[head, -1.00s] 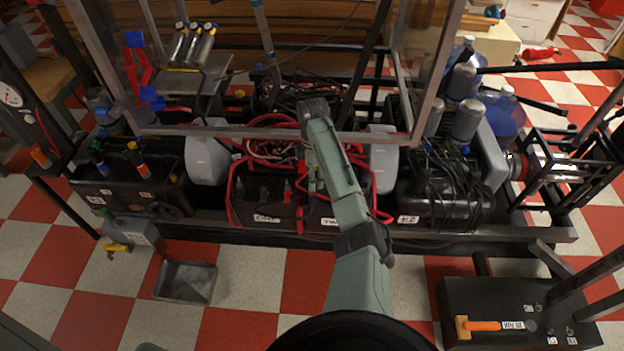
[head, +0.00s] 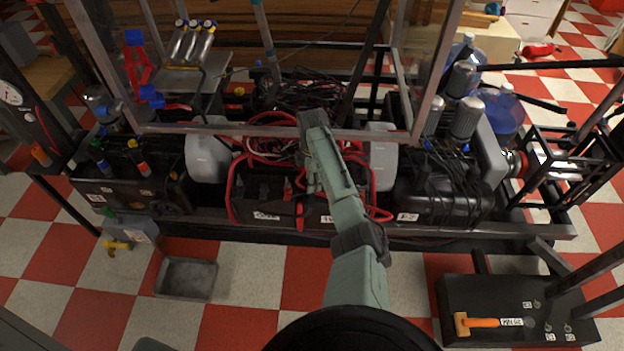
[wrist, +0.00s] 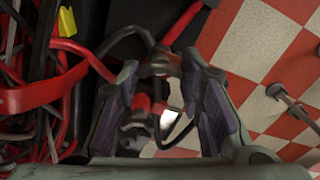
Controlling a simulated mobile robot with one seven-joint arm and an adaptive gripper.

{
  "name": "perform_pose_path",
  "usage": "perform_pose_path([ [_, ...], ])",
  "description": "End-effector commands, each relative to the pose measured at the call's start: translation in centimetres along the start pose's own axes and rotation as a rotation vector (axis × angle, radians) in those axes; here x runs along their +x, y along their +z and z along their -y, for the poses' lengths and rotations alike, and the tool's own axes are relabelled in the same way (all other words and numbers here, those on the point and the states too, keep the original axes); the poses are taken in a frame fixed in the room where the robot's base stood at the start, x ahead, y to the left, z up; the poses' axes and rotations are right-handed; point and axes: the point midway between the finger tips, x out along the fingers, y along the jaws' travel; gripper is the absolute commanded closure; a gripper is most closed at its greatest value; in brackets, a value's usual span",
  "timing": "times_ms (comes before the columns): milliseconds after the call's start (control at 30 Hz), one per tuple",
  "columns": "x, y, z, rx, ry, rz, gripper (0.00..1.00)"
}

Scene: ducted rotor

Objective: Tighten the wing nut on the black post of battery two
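Battery two (head: 328,219) is the right one of two dark batteries low in the frame. Its white label is partly covered by my arm, and its top is mostly hidden in the head view. My gripper (wrist: 163,100) is over the battery area, pointing down, with its purple-padded fingers apart on both sides of the picture. Between and beyond the fingers I see a red terminal piece (wrist: 143,104) and a black cable (wrist: 130,35). I cannot make out the wing nut or black post clearly, nor whether a finger touches anything.
Battery one (head: 266,216) sits to the left. Red cables (head: 270,150) loop behind and around both batteries. A metal frame with a clear panel (head: 422,60) rises behind my arm. A grey tray (head: 186,278) and open checkered floor lie in front.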

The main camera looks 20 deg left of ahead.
Motion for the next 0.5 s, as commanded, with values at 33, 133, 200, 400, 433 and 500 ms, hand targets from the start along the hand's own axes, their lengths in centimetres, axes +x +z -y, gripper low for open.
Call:
perform_pose_path([
  [33,0.00,0.01,0.04,0.000,-0.002,0.000,0.72],
  [133,0.00,0.01,0.05,0.000,-0.002,0.000,0.79],
  [200,0.01,0.00,0.07,0.000,-0.003,0.000,0.84],
  [400,0.02,0.01,0.10,0.000,-0.004,0.000,0.95],
  [433,0.03,0.00,0.11,0.001,-0.004,0.000,0.95],
  [500,0.03,0.00,0.13,0.005,-0.005,0.000,0.95],
])
